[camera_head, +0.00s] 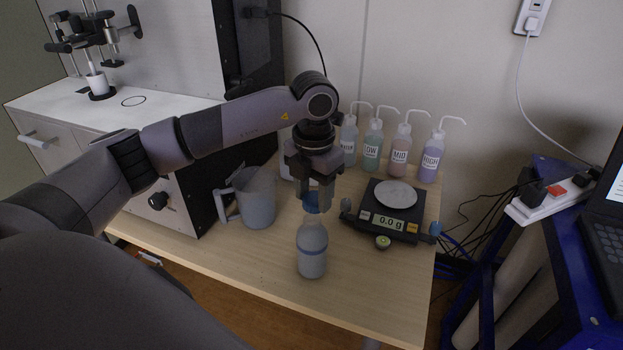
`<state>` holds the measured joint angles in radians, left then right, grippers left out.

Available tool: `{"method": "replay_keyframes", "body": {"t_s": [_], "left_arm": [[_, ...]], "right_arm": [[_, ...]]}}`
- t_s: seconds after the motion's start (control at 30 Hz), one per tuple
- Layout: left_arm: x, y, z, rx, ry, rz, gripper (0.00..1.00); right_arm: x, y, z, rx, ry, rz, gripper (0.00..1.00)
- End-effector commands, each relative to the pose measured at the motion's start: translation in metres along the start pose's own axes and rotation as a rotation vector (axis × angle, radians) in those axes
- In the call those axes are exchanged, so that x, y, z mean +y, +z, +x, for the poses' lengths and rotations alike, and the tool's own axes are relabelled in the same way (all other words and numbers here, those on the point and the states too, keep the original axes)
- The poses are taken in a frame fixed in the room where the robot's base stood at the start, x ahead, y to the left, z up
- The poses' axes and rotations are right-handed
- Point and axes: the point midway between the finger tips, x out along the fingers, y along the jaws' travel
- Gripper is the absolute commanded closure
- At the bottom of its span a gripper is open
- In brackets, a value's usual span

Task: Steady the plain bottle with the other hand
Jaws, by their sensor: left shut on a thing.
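The plain bottle (312,250), pale and translucent with a blue band and no lettering, stands upright near the front of the wooden table. My left gripper (313,198) points down right above it, shut on the blue cap (312,206) at the bottle's neck. The fingers partly hide the cap, and I cannot tell whether it sits on the neck or is a little raised. My right gripper is not in view.
A grey-blue jug (256,200) stands left of the bottle. A balance (396,222) reading 0.0 g is to the right, with a small green-topped item (383,242) before it. Several labelled wash bottles (372,150) stand behind. The table's front edge (270,293) is close to the bottle.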

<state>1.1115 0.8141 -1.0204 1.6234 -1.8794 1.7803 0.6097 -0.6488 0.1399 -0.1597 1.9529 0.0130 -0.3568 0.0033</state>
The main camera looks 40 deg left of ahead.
Motion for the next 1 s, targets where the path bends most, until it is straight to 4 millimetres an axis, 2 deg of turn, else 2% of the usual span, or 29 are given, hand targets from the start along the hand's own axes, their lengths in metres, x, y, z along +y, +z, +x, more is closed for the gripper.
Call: {"method": "replay_keyframes", "body": {"t_s": [0.1, 0.3, 0.67, 1.0], "left_arm": [[0.005, 0.001, -0.006, 0.002, -0.001, -0.140, 1.00], [0.007, 0.002, -0.007, 0.003, -0.001, -0.238, 1.00], [0.007, 0.002, -0.006, 0.004, -0.001, -0.238, 1.00], [0.007, 0.002, 0.019, 0.006, -0.001, -0.236, 1.00]], "right_arm": [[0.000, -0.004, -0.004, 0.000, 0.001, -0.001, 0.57], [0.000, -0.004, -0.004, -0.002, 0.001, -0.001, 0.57], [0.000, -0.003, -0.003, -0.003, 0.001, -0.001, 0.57], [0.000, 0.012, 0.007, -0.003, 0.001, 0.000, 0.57]]}}
